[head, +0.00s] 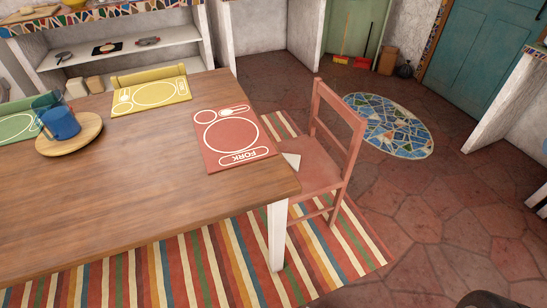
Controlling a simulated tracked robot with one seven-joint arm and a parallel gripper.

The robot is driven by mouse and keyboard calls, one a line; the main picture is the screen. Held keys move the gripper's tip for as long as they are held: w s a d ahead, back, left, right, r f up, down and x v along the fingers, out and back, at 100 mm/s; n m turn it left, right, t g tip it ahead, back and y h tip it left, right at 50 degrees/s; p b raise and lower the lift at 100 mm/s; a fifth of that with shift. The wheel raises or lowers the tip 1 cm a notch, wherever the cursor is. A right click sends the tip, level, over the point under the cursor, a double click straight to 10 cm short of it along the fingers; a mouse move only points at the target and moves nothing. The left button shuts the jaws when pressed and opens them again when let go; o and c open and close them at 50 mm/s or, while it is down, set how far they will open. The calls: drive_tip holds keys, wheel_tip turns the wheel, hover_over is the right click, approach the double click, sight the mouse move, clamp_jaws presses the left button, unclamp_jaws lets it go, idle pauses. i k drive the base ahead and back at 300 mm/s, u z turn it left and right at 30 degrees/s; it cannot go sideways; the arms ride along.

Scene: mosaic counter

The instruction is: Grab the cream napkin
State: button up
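A small, pale cream, flat piece (292,160), which looks like the napkin, lies on the seat of the pink chair (318,172), close to the right edge of the wooden table (130,190). The table corner and the red placemat lie just left of it, and part of it may be hidden by the table edge. I cannot make out its folds at this size. My gripper is not clearly in view. A dark rounded shape at the bottom right edge cannot be told apart as a gripper.
A red placemat (232,139), a yellow placemat (150,96) and a blue mug (61,122) on a round wooden board (92,128) are on the table. A striped rug (250,262) lies below. Open stone floor (430,215) and a mosaic oval (390,125) are right of the chair.

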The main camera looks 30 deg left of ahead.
sight(293, 160)
drive_tip(key=u, duration=0.95)
drive_tip(key=i, duration=0.6)
drive_tip(key=u, duration=0.05)
drive_tip(key=k, duration=0.55)
drive_tip(key=u, duration=0.15)
